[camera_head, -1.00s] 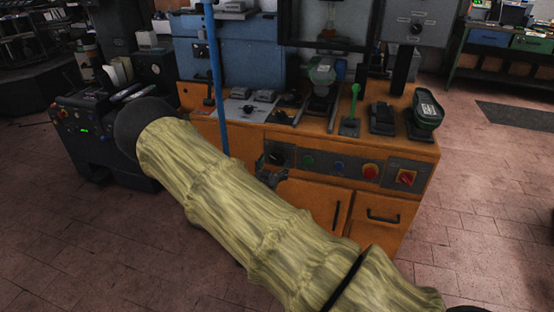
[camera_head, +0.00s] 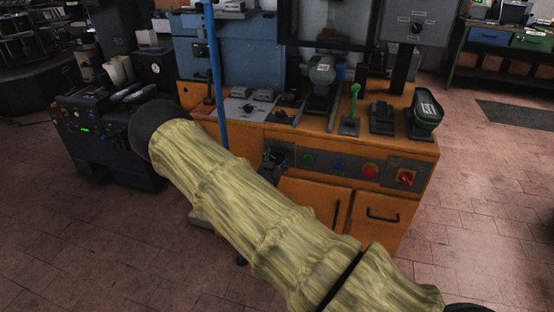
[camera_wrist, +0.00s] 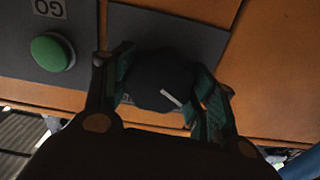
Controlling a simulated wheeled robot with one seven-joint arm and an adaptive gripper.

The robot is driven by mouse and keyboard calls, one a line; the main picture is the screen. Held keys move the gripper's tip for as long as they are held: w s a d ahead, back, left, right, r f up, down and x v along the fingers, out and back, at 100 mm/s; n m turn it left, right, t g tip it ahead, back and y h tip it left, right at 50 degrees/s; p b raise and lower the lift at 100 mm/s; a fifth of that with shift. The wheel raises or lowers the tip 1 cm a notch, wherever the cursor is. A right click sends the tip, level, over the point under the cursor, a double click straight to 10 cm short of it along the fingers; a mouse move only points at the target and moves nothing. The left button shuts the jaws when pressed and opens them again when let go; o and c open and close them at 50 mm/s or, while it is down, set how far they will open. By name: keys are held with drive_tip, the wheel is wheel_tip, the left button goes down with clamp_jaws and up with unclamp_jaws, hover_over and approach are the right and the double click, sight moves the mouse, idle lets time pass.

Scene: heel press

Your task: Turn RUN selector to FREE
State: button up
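The selector knob (camera_wrist: 160,80) is black and round with a white pointer line on its face. In the wrist view it sits on the dark panel strip (camera_wrist: 190,38), and its pointer slants down and to the right. My gripper (camera_wrist: 162,88) has one dark-green-padded finger on each side of the knob, and both pads appear to touch it. Lettering around the knob is mostly hidden by the knob and fingers. In the head view my gripper (camera_head: 275,158) is at the left end of the orange cabinet's front panel and hides the knob there.
A green button (camera_wrist: 52,52) beside an upside-down GO label is close to one finger. The orange cabinet (camera_head: 310,195) also has a blue button (camera_head: 339,166), a red button (camera_head: 370,171) and a red switch (camera_head: 405,178). A blue post (camera_head: 216,80) stands close to my forearm.

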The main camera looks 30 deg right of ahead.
drive_tip(key=shift+m, duration=0.3)
drive_tip(key=m+b, duration=0.2)
drive_tip(key=shift+d+f+m, duration=0.1)
drive_tip(key=shift+f+m, duration=0.05)
drive_tip(key=shift+m, duration=0.15)
drive_tip(key=m+b, duration=0.1)
drive_tip(key=m, duration=0.1)
drive_tip(key=shift+m, duration=0.3)
drive_tip(key=m+b, duration=0.4)
drive_tip(key=m, duration=0.2)
drive_tip(key=shift+m+b, duration=0.3)
drive_tip(key=shift+b, duration=0.05)
drive_tip(key=m+b, duration=0.2)
drive_tip(key=m, duration=0.1)
drive_tip(key=shift+f+b, duration=0.1)
drive_tip(key=shift+b, duration=0.3)
drive_tip(key=m+b, duration=0.3)
drive_tip(key=m, duration=0.1)
drive_tip(key=m+b, duration=0.4)
drive_tip(key=shift+r+m, duration=0.2)
drive_tip(key=shift+m, duration=0.1)
